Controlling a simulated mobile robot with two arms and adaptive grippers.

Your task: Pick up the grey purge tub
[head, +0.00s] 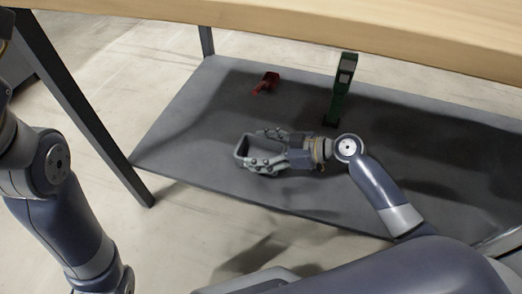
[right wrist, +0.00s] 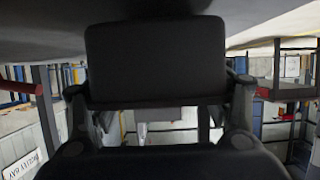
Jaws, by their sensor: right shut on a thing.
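The grey purge tub (head: 241,149) is a small open-topped container over the lower shelf, left of centre in the head view. My right gripper (head: 262,150) reaches it from the right and is shut on it, one finger on each side. I cannot tell whether the tub touches the shelf. In the right wrist view the tub (right wrist: 155,62) shows as a dark block between the fingers. My left arm shows at the left edge of the head view, but its gripper is out of view.
The dark grey shelf (head: 190,125) lies under a wooden tabletop (head: 300,30). A red scoop-like object (head: 266,83) lies behind the gripper. A green upright tool (head: 342,90) stands behind my right wrist. A dark table leg (head: 85,110) stands at the left.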

